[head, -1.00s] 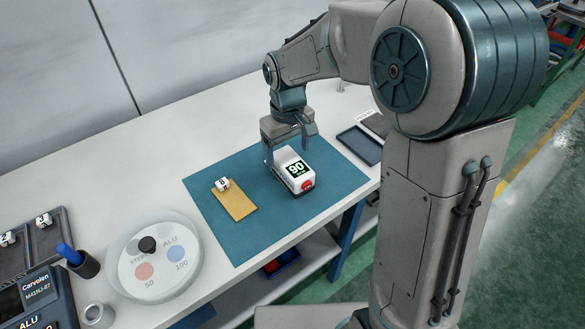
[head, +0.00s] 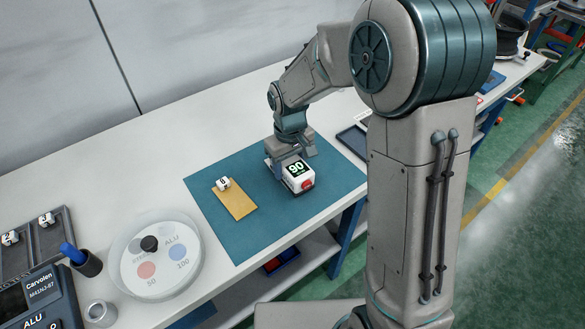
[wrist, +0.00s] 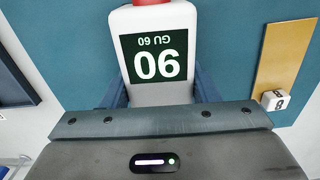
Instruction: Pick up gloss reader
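The gloss reader (head: 298,176) is a white block with a dark screen reading 90 and a red button at its near end. It sits on the blue mat, right of its middle. In the wrist view the reader (wrist: 158,50) shows upside down, with "GU 60" above the number. My gripper (head: 289,155) is down over the reader's far end. In the wrist view the gripper's blue-grey fingers (wrist: 162,92) lie along both sides of the reader, very close to it. Whether they press on it cannot be told.
A tan plate (head: 234,199) with a small white numbered block (head: 223,184) lies left of the reader on the blue mat (head: 245,245). A dark tray (head: 354,141) is behind, to the right. Bare mat lies in front.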

